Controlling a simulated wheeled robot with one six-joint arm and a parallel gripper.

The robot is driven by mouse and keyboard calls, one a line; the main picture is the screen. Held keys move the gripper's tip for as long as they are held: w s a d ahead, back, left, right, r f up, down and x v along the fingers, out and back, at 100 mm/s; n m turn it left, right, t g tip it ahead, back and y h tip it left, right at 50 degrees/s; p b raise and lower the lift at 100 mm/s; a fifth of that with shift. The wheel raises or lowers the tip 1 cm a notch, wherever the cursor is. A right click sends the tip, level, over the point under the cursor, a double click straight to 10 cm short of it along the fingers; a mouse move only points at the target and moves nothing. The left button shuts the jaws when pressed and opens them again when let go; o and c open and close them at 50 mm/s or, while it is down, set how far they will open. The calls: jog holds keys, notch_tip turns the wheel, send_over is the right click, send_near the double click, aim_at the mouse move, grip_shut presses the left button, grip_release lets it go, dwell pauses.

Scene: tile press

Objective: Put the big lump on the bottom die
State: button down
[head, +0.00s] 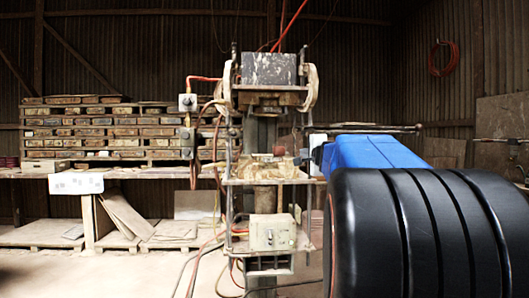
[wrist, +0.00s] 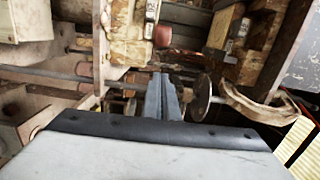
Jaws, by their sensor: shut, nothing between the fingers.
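A reddish-brown lump (head: 278,150) sits on top of the pale, worn bottom die (head: 258,170) in the press. In the wrist view the lump (wrist: 162,36) rests against the face of the bottom die (wrist: 126,42), beyond my fingertips. Only one lump shows, so I cannot compare sizes. My gripper (wrist: 161,77) is shut and empty, its grey fingers together and apart from the lump. In the head view my blue and black arm reaches in from the right and the fingers are hard to make out.
The upper die block (head: 268,100) hangs above the bottom die, with a gap between. Side rods and cables frame the press. A long bar (head: 375,127) runs to the right. At the left, stacked boards (head: 85,130) stand on a bench (head: 25,174).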

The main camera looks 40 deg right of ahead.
jog(key=x, duration=0.8)
jog(key=a+x, duration=0.1)
jog(key=x, duration=0.3)
jog(key=shift+w+a+r, duration=0.1)
jog(key=shift+w+r, duration=0.15)
jog(key=shift+w+a, duration=0.1)
jog(key=shift+w, duration=0.55)
